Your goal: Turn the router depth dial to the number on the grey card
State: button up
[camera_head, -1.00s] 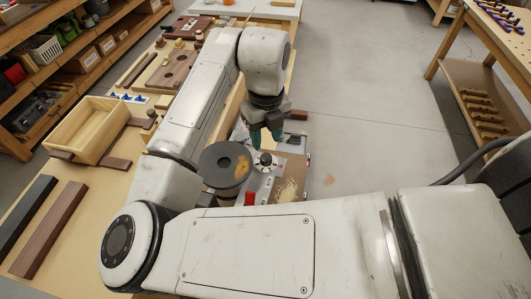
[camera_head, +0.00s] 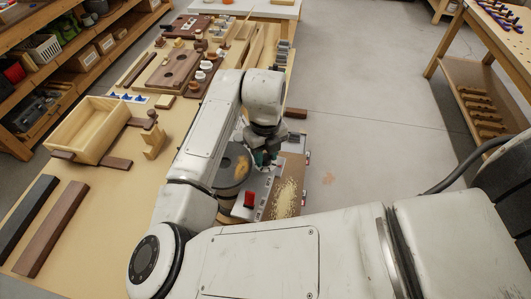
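The router station shows a grey plate (camera_head: 266,188) with a red block (camera_head: 249,199) on it and a round dark grey disc (camera_head: 232,168) with a tan patch beside it. My gripper (camera_head: 266,159), with dark green fingers, points down over the place of the black-knobbed depth dial. It hides the knob and most of the pale dial face. I cannot tell whether the fingers touch the knob or how far apart they are. The dial's numbers cannot be read. I cannot make out the grey card.
Pale shavings (camera_head: 285,195) lie right of the plate. A wooden box (camera_head: 92,130), a small wooden stand (camera_head: 154,140) and long dark bars (camera_head: 52,228) lie on the left of the bench. Brown boards with knobs (camera_head: 180,68) lie behind. Open floor (camera_head: 370,130) is to the right.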

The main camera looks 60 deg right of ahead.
jog(key=c, duration=0.5)
jog(key=shift+o, duration=0.2)
jog(key=shift+n, duration=0.3)
